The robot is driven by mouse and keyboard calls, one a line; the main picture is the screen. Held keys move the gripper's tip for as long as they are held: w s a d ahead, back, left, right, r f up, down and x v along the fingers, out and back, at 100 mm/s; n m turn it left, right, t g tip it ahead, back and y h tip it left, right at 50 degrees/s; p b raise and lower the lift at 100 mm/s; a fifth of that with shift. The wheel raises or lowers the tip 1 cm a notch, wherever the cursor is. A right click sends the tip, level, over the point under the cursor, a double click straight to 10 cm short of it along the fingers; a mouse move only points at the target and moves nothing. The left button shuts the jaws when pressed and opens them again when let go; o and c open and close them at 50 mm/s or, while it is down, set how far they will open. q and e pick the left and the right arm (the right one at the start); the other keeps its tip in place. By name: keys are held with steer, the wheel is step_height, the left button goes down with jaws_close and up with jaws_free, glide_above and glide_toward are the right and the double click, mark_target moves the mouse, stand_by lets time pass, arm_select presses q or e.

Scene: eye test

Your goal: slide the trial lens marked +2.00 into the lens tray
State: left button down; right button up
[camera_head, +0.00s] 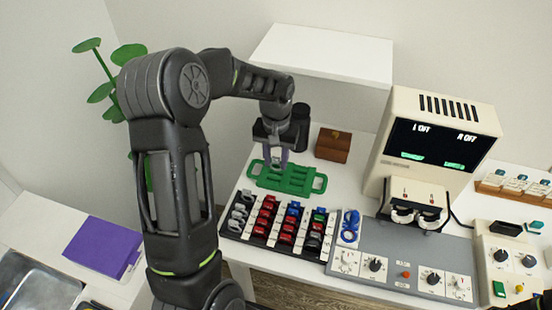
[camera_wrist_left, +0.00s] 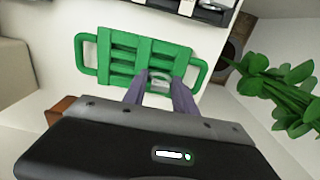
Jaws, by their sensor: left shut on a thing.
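My left gripper (camera_head: 278,163) is shut on a small pale grey piece, which shows between the fingertips in the left wrist view (camera_wrist_left: 160,83). It looks like a trial lens, but its marking cannot be read. The green tray (camera_head: 322,184), with slots and a handle at each end, lies flat on the white table. It also shows in the left wrist view (camera_wrist_left: 78,52). The held piece is over the tray's edge in that view; whether it touches the tray I cannot tell.
A lens case (camera_head: 258,242) with rows of red, blue, green and grey lenses stands in front of the tray. A brown wooden box (camera_head: 333,145) is behind it. A beige instrument (camera_head: 408,103) and grey control panel (camera_head: 385,262) stand to the right. A white shelf (camera_head: 325,52) overhangs behind.

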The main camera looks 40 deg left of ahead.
arm_select(q)
steer(key=shift+f+b, duration=0.75)
steer(key=shift+f, duration=0.3)
steer(key=shift+f, duration=0.15)
steer(key=c, duration=0.9)
jaws_free()
steer(key=shift+r, duration=0.2)
step_height(320, 180, up, 7)
steer(key=shift+r+b, duration=0.2)
steer(key=shift+b, duration=0.35)
